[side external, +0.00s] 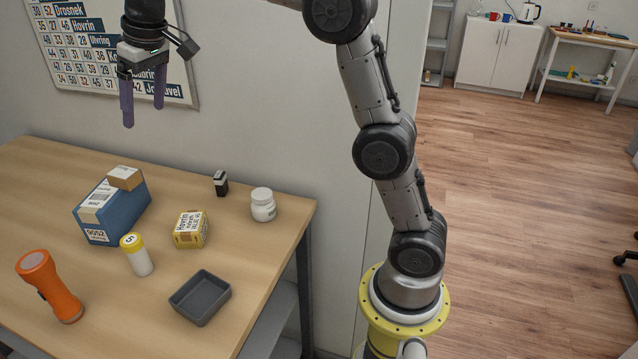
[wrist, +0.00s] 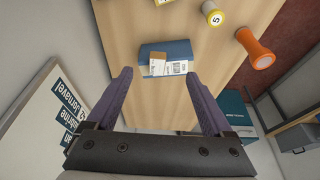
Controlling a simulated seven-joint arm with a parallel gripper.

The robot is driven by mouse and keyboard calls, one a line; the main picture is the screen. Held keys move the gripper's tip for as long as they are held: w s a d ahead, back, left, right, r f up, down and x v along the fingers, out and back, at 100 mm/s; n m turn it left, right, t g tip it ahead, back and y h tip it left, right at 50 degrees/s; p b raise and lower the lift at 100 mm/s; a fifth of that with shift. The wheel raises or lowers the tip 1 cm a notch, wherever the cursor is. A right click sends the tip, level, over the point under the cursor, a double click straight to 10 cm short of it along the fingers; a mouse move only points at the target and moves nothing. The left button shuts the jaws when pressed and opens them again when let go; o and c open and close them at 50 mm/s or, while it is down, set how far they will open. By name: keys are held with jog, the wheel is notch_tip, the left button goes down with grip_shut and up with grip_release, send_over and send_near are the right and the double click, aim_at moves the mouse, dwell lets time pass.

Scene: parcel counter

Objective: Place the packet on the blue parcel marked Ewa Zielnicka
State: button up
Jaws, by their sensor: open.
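The blue parcel (side external: 128,213) stands at the back left of the table, with a white label on top and a front label that seems to read 9052. I cannot read a name on it. A small brown box, which looks like the packet (side external: 124,177), rests on top of the parcel toward its back edge. In the wrist view the parcel (wrist: 180,47) and the packet (wrist: 158,57) show beyond my fingertips. My gripper (side external: 143,113) is open and empty, high above the table and well clear of both.
A yellow Hovrin box (side external: 190,230), a yellow-capped bottle (side external: 138,256), a white jar (side external: 263,206), a small black-and-white item (side external: 220,183), an orange flashlight (side external: 50,286) and an empty grey tray (side external: 200,297) stand on the table (side external: 100,320). A wall board (side external: 110,50) hangs behind my gripper.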

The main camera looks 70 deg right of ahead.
jog(key=s+f+t, duration=0.1)
jog(key=s+f, duration=0.2)
jog(key=s, duration=2.2)
jog(key=s+f, duration=0.7)
jog(key=s, duration=0.2)
jog(key=shift+a+t, duration=0.15)
jog(key=shift+t, duration=0.25)
jog(key=shift+o, duration=0.5)
